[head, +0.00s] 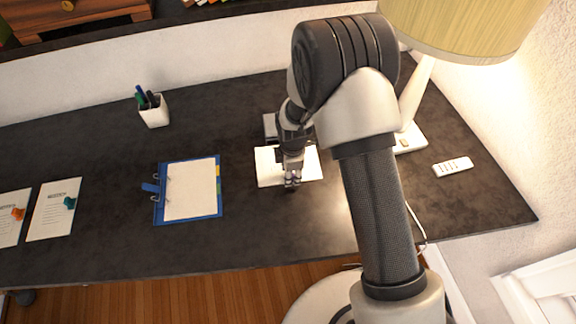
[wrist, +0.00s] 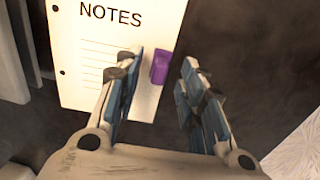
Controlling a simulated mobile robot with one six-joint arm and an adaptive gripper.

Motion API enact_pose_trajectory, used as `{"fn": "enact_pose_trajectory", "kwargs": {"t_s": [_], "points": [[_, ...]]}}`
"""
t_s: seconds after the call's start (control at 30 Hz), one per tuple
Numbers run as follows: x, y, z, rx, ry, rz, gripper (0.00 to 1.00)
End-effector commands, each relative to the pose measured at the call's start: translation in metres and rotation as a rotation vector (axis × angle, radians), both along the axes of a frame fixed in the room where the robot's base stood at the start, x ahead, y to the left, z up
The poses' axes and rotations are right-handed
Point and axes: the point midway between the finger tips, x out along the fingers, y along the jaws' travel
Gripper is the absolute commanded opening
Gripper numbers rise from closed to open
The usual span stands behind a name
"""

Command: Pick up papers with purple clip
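The papers with the purple clip (head: 268,168) lie on the dark desk under my gripper in the head view. In the wrist view the top sheet (wrist: 90,50) is white, headed "NOTES", with ruled lines and punched holes. The purple clip (wrist: 160,67) sits at its right edge. My gripper (wrist: 163,60) is open and empty, its fingertips on either side of the clip in the picture. How high the fingertips are above the clip I cannot tell. In the head view my gripper (head: 292,181) hides part of the papers, and I cannot make out the clip there.
A blue clipboard binder (head: 190,190) lies left of the papers. Papers with a teal clip (head: 54,212) and an orange clip (head: 12,219) lie further left. A pen cup (head: 153,110) stands behind. A remote (head: 452,167) and a lamp (head: 412,137) are right.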

Motion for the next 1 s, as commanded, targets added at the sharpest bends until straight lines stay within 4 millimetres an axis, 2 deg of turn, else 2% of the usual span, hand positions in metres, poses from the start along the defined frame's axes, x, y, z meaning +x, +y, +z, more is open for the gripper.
{"fn": "enact_pose_trajectory", "kwargs": {"t_s": [0.07, 0.27, 0.83, 1.0], "points": [[0.0003, 0.0005, -0.0094, 0.0, 0.001, 0.001, 0.37], [0.0009, 0.0008, -0.0087, 0.001, -0.001, 0.001, 0.37], [0.0009, 0.0009, -0.0085, 0.0, 0.0, 0.001, 0.0], [0.0009, 0.0009, -0.0085, 0.0, -0.001, 0.001, 0.0]]}}
